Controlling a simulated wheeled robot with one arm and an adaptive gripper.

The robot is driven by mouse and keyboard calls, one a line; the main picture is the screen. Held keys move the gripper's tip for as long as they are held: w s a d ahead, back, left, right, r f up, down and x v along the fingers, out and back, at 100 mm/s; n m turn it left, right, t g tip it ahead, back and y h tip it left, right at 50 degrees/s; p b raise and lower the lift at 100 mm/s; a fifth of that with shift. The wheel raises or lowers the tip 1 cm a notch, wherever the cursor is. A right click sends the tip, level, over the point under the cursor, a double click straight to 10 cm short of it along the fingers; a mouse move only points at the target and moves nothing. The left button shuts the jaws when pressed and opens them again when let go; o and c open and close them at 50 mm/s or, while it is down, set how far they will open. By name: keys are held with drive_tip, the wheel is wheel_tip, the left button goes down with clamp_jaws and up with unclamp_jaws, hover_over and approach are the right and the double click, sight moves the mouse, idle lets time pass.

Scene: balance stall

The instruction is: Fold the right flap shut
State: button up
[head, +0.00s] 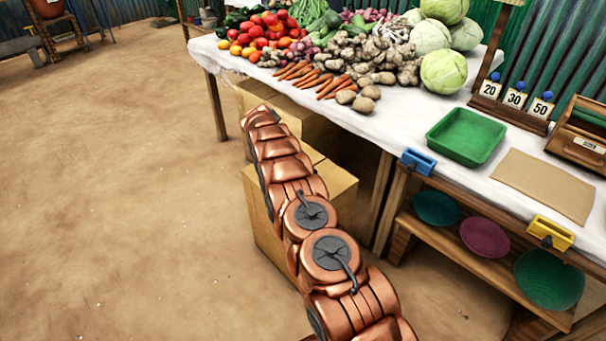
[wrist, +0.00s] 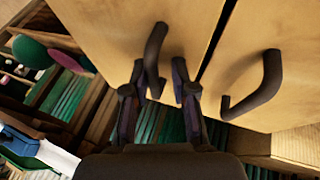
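In the wrist view two tan panels lie side by side with a dark gap between them. The left panel (wrist: 105,25) has a curved dark handle (wrist: 154,50), and the right panel (wrist: 295,40) has a similar dark handle (wrist: 268,80). I cannot tell which panel is the right flap. My gripper (wrist: 160,75) is open, its fingers apart on either side of the left panel's handle end. I see no clear grip on it. In the head view, my copper arm reaches away over tan boxes (head: 335,190) beside the table, and my gripper is not distinguishable.
The stall table (head: 400,135) holds vegetables, a green tray (head: 466,136), a brown board (head: 543,185) and price cards (head: 514,98). Its lower shelf (head: 480,258) holds bowls. The wrist view is tilted, with the shelf bowls at left. Open dirt floor (head: 110,190) lies left.

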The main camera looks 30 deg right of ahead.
drive_tip(key=shift+r, duration=0.1)
drive_tip(key=v, duration=1.1)
drive_tip(key=shift+a+r, duration=0.25)
drive_tip(key=shift+r, duration=0.05)
drive_tip(key=shift+w, duration=0.15)
drive_tip(key=shift+r, duration=0.15)
